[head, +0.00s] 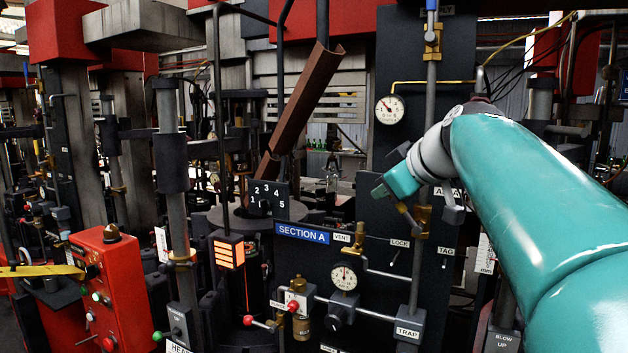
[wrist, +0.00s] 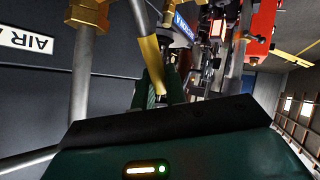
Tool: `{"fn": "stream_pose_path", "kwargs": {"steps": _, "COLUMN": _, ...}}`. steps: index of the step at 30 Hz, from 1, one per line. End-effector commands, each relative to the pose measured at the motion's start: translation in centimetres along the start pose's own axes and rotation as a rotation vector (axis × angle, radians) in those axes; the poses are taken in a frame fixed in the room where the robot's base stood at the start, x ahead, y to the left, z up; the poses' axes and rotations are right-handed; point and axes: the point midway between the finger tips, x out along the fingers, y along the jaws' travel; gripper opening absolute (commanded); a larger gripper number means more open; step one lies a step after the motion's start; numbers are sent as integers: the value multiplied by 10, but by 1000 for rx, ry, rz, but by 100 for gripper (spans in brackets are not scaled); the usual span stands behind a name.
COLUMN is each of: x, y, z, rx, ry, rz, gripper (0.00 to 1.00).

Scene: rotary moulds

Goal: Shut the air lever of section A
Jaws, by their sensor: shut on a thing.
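The air lever (head: 407,215) of section A has a yellow handle and slants up and left from its brass valve (head: 424,214) on a vertical grey pipe. The partly covered air label (head: 447,191) sits beside the valve. My gripper (head: 396,190) is at the upper end of the lever. In the wrist view the yellow lever (wrist: 148,58) runs down between the dark green fingers of my gripper (wrist: 152,92), which is shut on it. The brass valve (wrist: 88,14) and the air label (wrist: 28,40) are at upper left there. The fingertips are partly hidden in the head view.
The dark panel carries the SECTION A sign (head: 302,233), lock and tag hooks, and a lower gauge (head: 344,276). A trap box (head: 409,326) is below the valve. Another gauge (head: 390,109) is above. A red control box (head: 105,290) stands at left.

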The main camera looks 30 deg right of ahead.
Motion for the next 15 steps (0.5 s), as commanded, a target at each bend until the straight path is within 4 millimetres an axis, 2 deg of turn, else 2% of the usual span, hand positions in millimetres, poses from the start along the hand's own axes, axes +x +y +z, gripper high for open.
{"fn": "stream_pose_path", "kwargs": {"steps": 15, "x": 38, "y": -25, "z": 10, "rx": -275, "ry": -407, "rz": -3, "gripper": 0}}
